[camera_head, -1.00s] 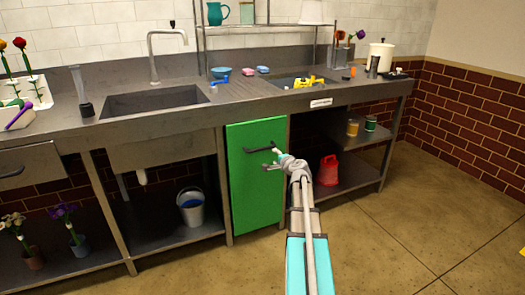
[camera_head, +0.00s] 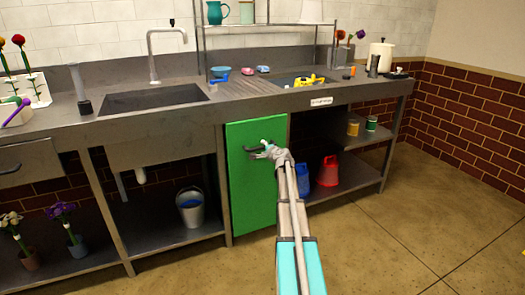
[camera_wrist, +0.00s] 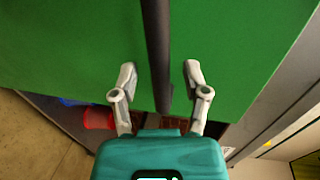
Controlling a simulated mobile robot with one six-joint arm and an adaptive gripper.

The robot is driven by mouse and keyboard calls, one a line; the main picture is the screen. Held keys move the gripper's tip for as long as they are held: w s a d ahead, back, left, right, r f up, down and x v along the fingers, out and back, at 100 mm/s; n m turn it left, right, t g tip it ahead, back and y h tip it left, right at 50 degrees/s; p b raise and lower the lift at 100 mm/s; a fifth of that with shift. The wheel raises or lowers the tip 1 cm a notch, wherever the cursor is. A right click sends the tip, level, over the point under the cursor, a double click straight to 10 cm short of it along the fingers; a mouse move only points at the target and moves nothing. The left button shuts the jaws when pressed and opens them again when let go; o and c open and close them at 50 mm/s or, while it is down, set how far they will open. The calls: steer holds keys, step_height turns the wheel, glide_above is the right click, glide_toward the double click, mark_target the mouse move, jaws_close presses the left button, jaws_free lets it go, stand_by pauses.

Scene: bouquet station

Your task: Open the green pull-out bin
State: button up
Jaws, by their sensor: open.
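The green pull-out bin (camera_head: 255,195) has a tall flat front under the counter, right of the sink bay. Its front looks about level with the bench frame, so it appears closed. A dark bar handle (camera_wrist: 157,40) crosses the upper part of the front; the gripper partly hides it in the head view. My gripper (camera_head: 263,150) is at the handle. In the wrist view my gripper (camera_wrist: 159,70) is open, with one finger on each side of the bar and visible gaps between. The green front (camera_wrist: 70,45) fills most of that view.
A red jug (camera_head: 328,172) and a blue container (camera_head: 302,180) stand on the low shelf right of the bin. A grey bucket (camera_head: 190,208) stands on the shelf to the left. The floor (camera_head: 375,245) before the bin's right side is clear.

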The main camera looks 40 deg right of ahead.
steer(key=shift+w+d+f, duration=0.1)
steer(key=shift+w, duration=0.5)
jaws_close()
